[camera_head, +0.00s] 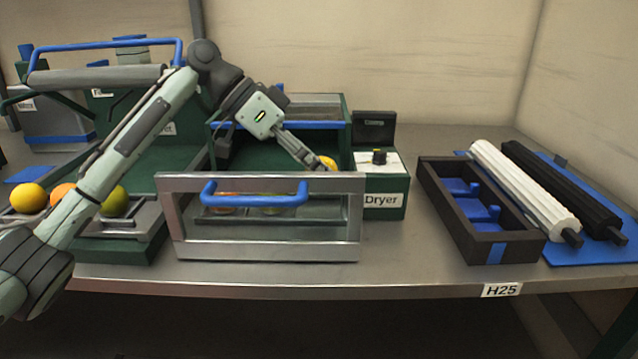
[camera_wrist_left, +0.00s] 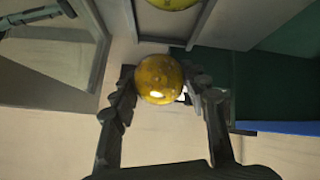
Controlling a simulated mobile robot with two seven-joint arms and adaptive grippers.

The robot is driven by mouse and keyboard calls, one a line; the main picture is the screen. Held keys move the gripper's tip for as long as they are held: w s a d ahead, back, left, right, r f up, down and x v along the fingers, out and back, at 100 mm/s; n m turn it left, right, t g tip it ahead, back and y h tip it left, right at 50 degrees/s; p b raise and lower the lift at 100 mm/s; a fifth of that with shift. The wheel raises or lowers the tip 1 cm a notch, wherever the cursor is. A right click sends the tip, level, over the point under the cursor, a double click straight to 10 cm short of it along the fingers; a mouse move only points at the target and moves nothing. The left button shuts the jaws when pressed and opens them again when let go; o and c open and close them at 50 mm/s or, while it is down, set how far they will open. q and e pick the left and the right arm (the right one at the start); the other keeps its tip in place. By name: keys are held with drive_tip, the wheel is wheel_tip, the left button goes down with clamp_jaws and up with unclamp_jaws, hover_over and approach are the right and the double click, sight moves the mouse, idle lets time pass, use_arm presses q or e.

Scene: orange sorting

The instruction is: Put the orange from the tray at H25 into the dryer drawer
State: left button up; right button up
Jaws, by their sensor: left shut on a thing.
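My left gripper (camera_head: 312,158) reaches over the open dryer drawer, behind its front. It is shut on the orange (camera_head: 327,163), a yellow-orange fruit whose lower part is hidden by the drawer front. In the left wrist view the orange (camera_wrist_left: 158,80) sits between both fingers (camera_wrist_left: 160,95). The dryer drawer (camera_head: 262,183) is pulled out, with a grey window frame and a blue handle. An orange-red and a green fruit show through its window. The dark tray (camera_head: 447,213) at H25 has blue holders and no fruit visible in it. My right gripper is not in view.
The dryer's control box (camera_head: 384,200) stands just right of the drawer. A white roller (camera_head: 525,188) and a black roller (camera_head: 562,185) lie on a blue mat at the right. Several fruits, including a yellow one (camera_head: 28,197), sit in another drawer at the left.

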use_arm(q)
wheel_tip(320, 180, down, 3)
drive_tip(key=shift+r, duration=0.15)
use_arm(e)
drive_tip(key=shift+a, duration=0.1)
use_arm(q)
drive_tip(key=shift+f, duration=0.2)
